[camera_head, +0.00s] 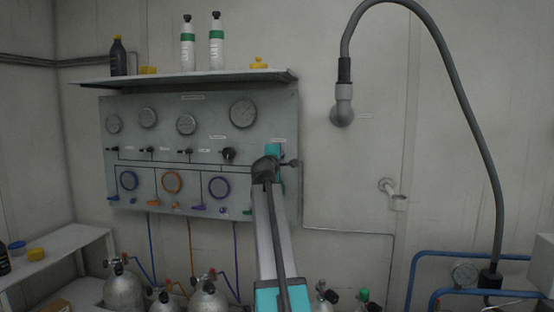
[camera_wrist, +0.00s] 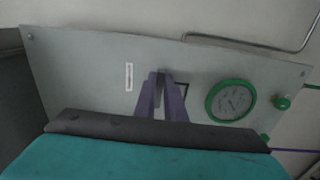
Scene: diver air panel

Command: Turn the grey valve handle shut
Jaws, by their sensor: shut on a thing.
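In the wrist view my gripper (camera_wrist: 161,76) reaches to the panel with its two purple fingers close together. A narrow grey piece, which I take to be the grey valve handle (camera_wrist: 159,92), shows between the fingers, and they are shut on it. Most of the handle and its valve body is hidden by the fingers and the dark gripper housing, so its exact angle cannot be told. In the head view my arm covers the right end of the grey air panel (camera_head: 200,120), and hides the fingers and the handle.
A green-rimmed gauge (camera_wrist: 231,101) and a green knob (camera_wrist: 282,103) sit right of the fingers in the wrist view. A shelf (camera_head: 180,78) with bottles overhangs the panel. Cylinders (camera_head: 208,297) stand below. A thick grey hose (camera_head: 468,110) hangs at the right.

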